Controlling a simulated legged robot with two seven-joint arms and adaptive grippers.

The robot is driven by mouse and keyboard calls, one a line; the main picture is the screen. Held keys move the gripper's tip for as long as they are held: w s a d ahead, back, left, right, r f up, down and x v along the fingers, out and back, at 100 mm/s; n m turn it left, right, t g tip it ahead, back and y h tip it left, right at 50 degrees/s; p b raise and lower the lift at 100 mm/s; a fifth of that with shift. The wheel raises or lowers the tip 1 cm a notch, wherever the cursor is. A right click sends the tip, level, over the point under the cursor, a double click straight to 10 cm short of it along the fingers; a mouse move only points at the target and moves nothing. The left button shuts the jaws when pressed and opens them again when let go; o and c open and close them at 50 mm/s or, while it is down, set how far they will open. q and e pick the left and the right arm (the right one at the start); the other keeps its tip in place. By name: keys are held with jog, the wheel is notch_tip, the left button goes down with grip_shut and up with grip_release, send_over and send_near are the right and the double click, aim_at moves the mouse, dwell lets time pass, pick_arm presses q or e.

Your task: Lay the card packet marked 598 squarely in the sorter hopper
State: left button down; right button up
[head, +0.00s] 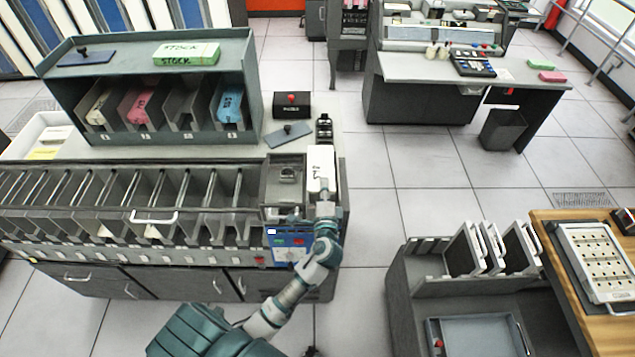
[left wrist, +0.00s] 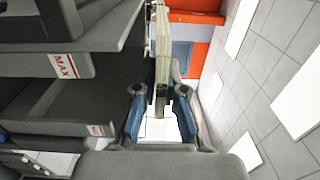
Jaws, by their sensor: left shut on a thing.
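A white card packet (head: 320,166) stands just past my left gripper (head: 325,212) in the head view, at the right end of the sorter. The gripper is shut on its near end. In the left wrist view the packet (left wrist: 163,42) shows edge-on as a pale slab between the blue-padded fingers (left wrist: 160,112). I cannot read its marking. The sorter hopper (head: 270,186), a grey open bay with a metal part inside, lies directly left of the packet. The packet is beside the hopper, and I cannot tell its height above the deck. My right gripper is not in view.
The sorter's row of pockets (head: 120,200) runs left of the hopper. A blue control panel (head: 290,247) is below it. Behind stand a black box with a red knob (head: 291,104), a flat plate (head: 288,134) and a card rack (head: 150,90). Open floor (head: 380,220) lies right.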

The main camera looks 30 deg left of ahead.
pick_arm(q)
jog(key=shift+w+d+r, duration=0.1)
jog(key=shift+d+r, duration=0.05)
jog(key=shift+d, duration=0.5)
jog(key=shift+d+r, duration=0.1)
jog(key=shift+d, duration=0.5)
jog(key=shift+w+d+f, duration=0.1)
jog(key=shift+d, duration=0.1)
jog(key=shift+w+f, duration=0.1)
jog(key=shift+f, duration=0.05)
jog(key=shift+a+f+b, duration=1)
jog(key=shift+a+f, duration=0.25)
jog(key=shift+f, duration=0.05)
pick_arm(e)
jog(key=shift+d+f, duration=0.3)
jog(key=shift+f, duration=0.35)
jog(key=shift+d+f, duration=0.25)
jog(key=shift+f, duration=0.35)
